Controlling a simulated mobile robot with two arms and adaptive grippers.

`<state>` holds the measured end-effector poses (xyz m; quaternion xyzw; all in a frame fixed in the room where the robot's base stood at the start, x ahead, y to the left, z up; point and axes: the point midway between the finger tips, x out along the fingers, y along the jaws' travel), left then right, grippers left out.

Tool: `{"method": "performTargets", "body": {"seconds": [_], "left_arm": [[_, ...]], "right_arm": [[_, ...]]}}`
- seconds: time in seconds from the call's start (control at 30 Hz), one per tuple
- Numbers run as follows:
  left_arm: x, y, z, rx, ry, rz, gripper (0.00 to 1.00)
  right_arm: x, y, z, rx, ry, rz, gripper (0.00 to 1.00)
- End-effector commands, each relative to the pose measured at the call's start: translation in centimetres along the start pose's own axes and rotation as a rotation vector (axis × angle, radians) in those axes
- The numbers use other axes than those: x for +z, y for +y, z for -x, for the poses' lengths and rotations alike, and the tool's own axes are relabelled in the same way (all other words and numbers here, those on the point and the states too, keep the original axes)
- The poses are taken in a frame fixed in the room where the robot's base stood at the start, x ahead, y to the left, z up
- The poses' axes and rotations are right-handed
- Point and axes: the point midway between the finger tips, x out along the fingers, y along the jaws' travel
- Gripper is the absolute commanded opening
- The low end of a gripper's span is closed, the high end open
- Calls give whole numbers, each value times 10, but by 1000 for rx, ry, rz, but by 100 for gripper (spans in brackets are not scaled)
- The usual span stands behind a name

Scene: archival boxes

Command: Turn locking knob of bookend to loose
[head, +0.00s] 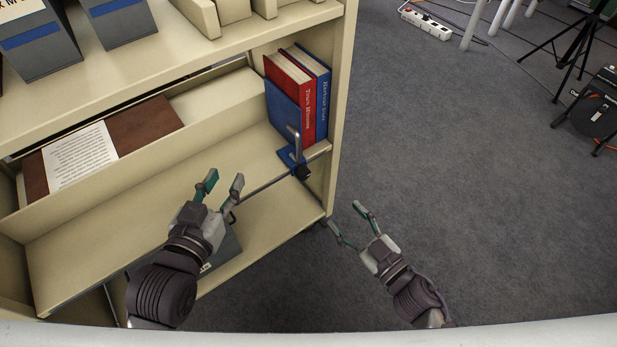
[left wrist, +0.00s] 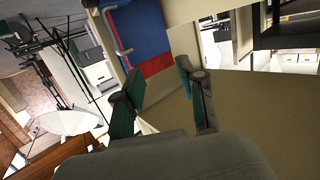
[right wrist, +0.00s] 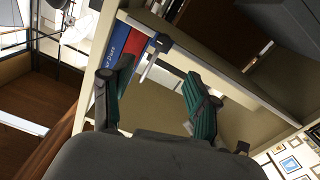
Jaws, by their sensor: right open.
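The blue bookend (head: 282,112) stands upright on the shelf against the red book (head: 308,110) and the blue book (head: 322,95). A grey bent lever (head: 295,140) rises at its blue foot, and a small black knob-like part (head: 304,173) sits at the shelf's front rod. The black part also shows in the right wrist view (right wrist: 161,42). The bookend's blue face shows in the left wrist view (left wrist: 145,25). My left gripper (head: 222,182) is open and empty, left of the bookend. My right gripper (head: 346,216) is open and empty, below and right of the black part, outside the shelf.
The beige shelf unit (head: 180,212) fills the left, with a brown folder and printed sheet (head: 80,157) on it. Grey boxes (head: 122,22) stand on the upper shelf. The shelf's right post (head: 343,90) borders open grey carpet (head: 450,150).

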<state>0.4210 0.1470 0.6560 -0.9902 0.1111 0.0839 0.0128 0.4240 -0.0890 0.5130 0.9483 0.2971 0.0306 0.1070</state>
Motion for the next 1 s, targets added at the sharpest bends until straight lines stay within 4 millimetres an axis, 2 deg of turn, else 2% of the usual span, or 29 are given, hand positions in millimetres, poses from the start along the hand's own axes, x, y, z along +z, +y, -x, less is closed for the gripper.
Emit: {"method": "performTargets", "body": {"seconds": [0.17, 0.5, 0.7, 0.83, 1.0], "left_arm": [[-9, 2, -1, 3, 52, 1, 40], [-43, 6, 0, 15, 257, 4, 40], [-63, 9, 4, 22, 380, 7, 40], [-72, 10, 8, 25, 434, 9, 40], [-77, 11, 9, 26, 460, 10, 40]], "right_arm": [[0, -5, -15, -24, 14, 2, 60], [-1, -5, -85, -20, 14, 4, 60], [-1, -7, -119, -20, 13, 2, 60], [-1, -7, -132, -19, 11, 1, 60], [-2, -7, -138, -20, 11, 1, 60]]}}
